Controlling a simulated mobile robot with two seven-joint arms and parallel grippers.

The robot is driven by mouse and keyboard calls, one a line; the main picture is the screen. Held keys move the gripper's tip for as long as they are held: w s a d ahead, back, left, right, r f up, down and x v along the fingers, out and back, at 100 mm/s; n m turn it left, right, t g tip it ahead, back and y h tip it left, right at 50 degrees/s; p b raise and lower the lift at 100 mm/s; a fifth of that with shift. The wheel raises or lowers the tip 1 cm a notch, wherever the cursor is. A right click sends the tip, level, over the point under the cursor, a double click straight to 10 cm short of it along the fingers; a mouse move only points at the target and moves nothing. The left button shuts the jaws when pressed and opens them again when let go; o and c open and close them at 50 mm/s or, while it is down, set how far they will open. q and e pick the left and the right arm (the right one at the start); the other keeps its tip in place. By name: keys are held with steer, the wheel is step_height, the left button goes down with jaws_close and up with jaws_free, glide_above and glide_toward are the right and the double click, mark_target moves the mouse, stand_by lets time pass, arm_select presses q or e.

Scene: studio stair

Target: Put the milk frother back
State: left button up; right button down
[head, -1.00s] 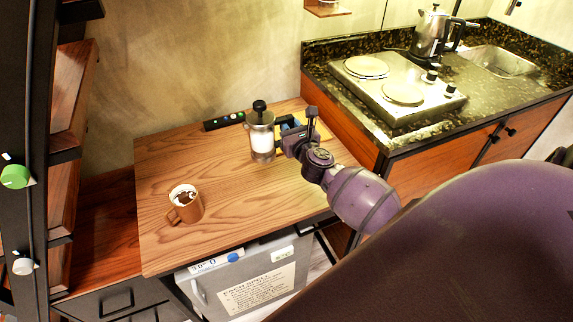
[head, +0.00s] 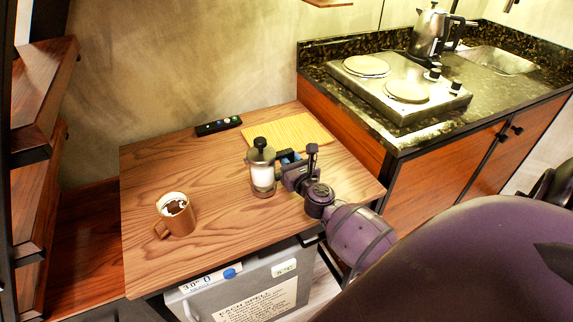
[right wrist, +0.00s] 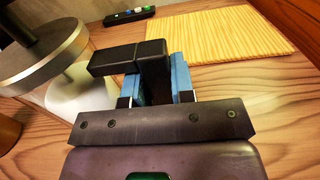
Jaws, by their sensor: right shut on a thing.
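The milk frother (head: 262,178) is a clear jar with white contents, a metal lid and a black knob. It is upright over the wooden table (head: 215,225), in front of the bamboo board (head: 295,133); I cannot tell whether its base touches the table. My right gripper (head: 287,165) is to its right, shut on its black handle. In the right wrist view the blue finger pads (right wrist: 163,82) are around the handle (right wrist: 130,58), and the metal lid (right wrist: 40,62) shows at the left. My left gripper is not in view.
A brown mug (head: 178,218) with dark and white contents stands on the table's left. A black button strip (head: 218,126) lies at the back. A counter with a hotplate (head: 395,85) and kettle (head: 430,32) rises at the right. Wooden shelves (head: 40,170) stand at the left.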

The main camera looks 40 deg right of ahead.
steer(key=shift+f, duration=0.45)
steer(key=shift+r, duration=0.25)
steer(key=shift+f, duration=0.3)
steer(key=c, duration=1)
jaws_free()
steer(key=shift+c, duration=0.2)
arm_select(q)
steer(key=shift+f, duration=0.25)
arm_select(e)
steer(key=shift+o, duration=0.4)
steer(key=shift+r, duration=0.1)
